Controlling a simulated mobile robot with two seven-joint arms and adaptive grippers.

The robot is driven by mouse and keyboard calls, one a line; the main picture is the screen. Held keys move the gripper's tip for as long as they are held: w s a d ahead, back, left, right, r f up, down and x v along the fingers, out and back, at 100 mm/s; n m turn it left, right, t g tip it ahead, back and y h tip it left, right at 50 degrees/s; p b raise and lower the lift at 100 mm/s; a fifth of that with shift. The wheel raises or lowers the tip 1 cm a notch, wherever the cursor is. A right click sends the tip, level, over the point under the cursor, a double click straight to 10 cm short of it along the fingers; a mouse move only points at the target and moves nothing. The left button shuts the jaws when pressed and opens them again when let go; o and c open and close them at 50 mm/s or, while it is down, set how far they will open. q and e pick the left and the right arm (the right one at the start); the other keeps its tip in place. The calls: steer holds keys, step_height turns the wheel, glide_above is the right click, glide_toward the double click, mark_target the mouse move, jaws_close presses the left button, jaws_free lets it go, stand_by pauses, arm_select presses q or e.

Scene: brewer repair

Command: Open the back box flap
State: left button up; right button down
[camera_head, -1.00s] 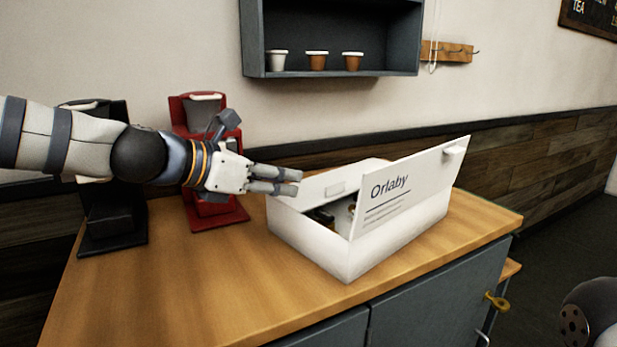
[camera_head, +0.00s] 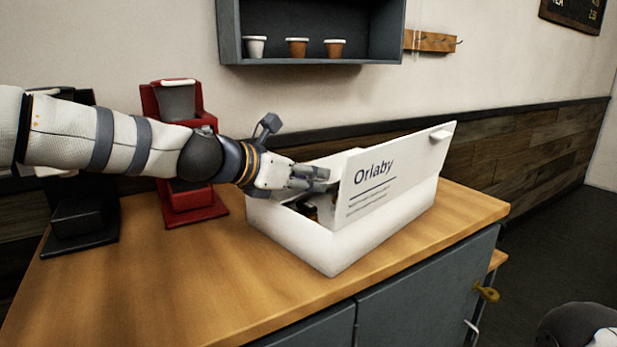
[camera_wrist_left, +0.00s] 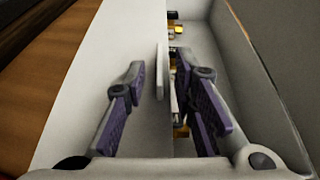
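The white box (camera_head: 318,245) stands on the wooden counter. Its front flap (camera_head: 385,180), printed "Orlaby", stands raised and leans toward the front. The back flap (camera_head: 346,156) shows only partly in the head view, behind my left gripper (camera_head: 322,177). In the left wrist view, the back flap (camera_wrist_left: 105,85) is a broad pale panel on the left with a raised tab (camera_wrist_left: 160,72) near its edge. My left gripper (camera_wrist_left: 165,105) is open, one finger over the flap and the other over the box's opening. I cannot tell whether it touches the flap. My right gripper is out of view.
A red brewer (camera_head: 185,140) and a black brewer (camera_head: 80,215) stand to the left, close behind my left arm. A wall shelf (camera_head: 310,30) with cups hangs above. The counter (camera_head: 190,285) is clear in front of the box.

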arm_select(q)
jaws_close()
steer(key=shift+r, duration=0.1)
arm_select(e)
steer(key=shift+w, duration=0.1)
arm_select(q)
steer(key=shift+w+a+r+n+p, duration=0.1)
steer(key=shift+a+r+n+p, duration=0.1)
steer(key=shift+r+n+p, duration=0.4)
steer(key=shift+w+a+r+g+h, duration=0.1)
steer(key=shift+r+g+h, duration=0.1)
steer(key=shift+r, duration=0.2)
steer(key=shift+w+a+r+g+h, duration=0.1)
steer(key=shift+r+g+h, duration=0.1)
steer(key=shift+r, duration=0.2)
steer(key=shift+w+a+r+n+h, duration=0.25)
steer(key=shift+r+n+h, duration=0.1)
steer(key=shift+n, duration=0.35)
steer(key=shift+w+a+r+n+g+h, duration=0.25)
steer(key=shift+w+a+r+n+g, duration=0.15)
steer(key=shift+n, duration=0.3)
steer(key=shift+w+a+r+n+h+b, duration=0.1)
steer(key=shift+a+r+n+h+b, duration=0.1)
steer(key=shift+r, duration=0.1)
steer(key=shift+w+a+r+n+h+b, duration=0.1)
steer(key=shift+r+n+b, duration=0.1)
steer(key=shift+r, duration=0.1)
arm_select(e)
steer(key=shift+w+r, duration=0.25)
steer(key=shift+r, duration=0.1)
